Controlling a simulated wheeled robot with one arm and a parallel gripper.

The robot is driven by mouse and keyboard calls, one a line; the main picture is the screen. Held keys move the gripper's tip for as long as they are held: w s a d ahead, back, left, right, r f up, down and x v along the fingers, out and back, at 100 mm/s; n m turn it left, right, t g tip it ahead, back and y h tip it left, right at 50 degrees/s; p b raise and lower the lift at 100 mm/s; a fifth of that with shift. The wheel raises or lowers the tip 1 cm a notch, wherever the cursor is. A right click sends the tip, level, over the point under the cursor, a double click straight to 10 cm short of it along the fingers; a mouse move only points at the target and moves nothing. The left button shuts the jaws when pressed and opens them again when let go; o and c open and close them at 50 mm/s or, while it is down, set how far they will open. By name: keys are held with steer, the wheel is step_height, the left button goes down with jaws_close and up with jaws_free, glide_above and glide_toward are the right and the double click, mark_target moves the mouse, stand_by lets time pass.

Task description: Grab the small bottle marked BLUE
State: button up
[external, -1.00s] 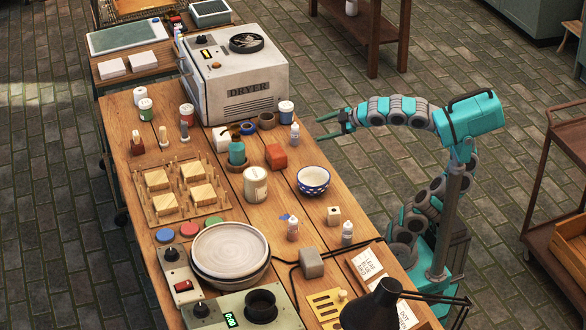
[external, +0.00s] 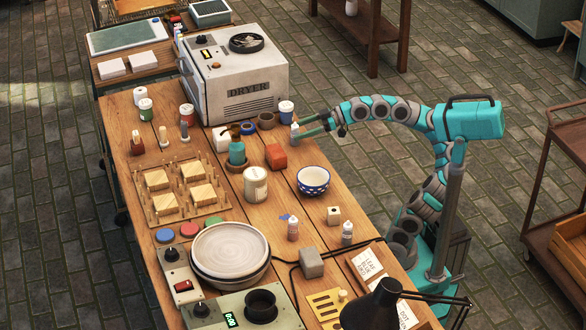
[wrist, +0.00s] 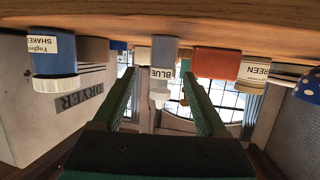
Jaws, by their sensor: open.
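The small bottle marked BLUE (wrist: 163,62) has a grey-blue body and a white nozzle. It appears upside down in the wrist view, with its label facing me. In the external view this bottle (external: 295,131) stands at the table's right edge, near the dryer's front corner. My gripper (wrist: 158,74) is open, its two green fingers apart with the bottle framed between their tips. In the external view my gripper (external: 300,129) reaches in from the right, level with the bottle. I cannot tell whether either finger touches it.
A blue dotted bowl (external: 313,181) stands nearer the external camera.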

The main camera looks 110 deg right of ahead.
steer(key=shift+w+r+p, duration=0.1)
steer(key=shift+w+p, duration=0.3)
steer(key=shift+w, duration=0.05)
steer(key=p+x, duration=0.2)
steer(key=x, duration=0.2)
steer(key=shift+p, duration=0.35)
jaws_close()
